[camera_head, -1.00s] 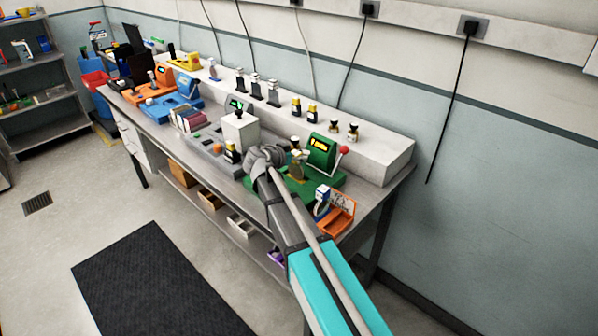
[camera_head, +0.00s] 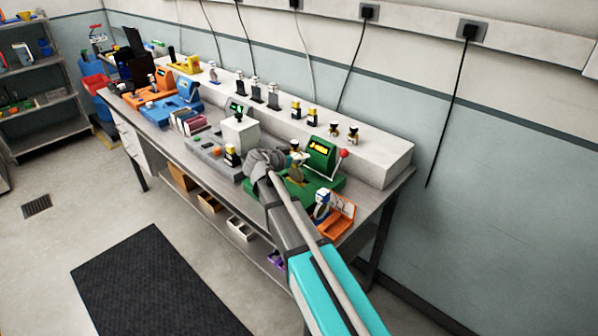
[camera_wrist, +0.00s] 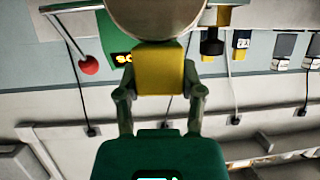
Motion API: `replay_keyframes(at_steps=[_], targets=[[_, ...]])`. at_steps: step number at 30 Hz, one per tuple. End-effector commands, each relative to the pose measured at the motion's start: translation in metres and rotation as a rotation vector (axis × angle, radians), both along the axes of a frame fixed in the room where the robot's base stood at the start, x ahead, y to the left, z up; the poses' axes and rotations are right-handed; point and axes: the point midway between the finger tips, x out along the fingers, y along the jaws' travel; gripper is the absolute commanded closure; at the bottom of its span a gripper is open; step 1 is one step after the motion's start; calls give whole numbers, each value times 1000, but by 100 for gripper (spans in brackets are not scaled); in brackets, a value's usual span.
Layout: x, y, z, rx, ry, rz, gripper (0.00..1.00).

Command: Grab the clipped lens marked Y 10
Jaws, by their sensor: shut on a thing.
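My gripper (camera_wrist: 158,78) is shut on a yellow block with a large pale round disc at its end, the clipped lens (camera_wrist: 160,70). Its two dark fingers stand on either side of the block in the wrist view. The disc is cut off by the top edge of that view. No Y 10 marking is readable on the held piece. In the head view my gripper (camera_head: 296,163) is over the green station at the bench's near end, and the small held piece (camera_head: 296,147) shows above it.
The green station (camera_head: 321,157) has a lit display and a red-knobbed lever (camera_head: 343,153). Yellow-and-black pieces (camera_head: 312,116) stand on the raised white ledge (camera_head: 380,150) behind. A white box (camera_head: 240,133) is left of my gripper. An orange holder (camera_head: 338,215) is at the bench's front right.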

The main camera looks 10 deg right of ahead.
Motion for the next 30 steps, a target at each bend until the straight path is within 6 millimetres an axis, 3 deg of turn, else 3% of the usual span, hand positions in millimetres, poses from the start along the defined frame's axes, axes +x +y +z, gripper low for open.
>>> replay_keyframes(at_steps=[14,23,30], targets=[[0,0,11,0,0,0,100],[0,0,37,0,0,1,100],[-25,6,64,0,0,2,100]])
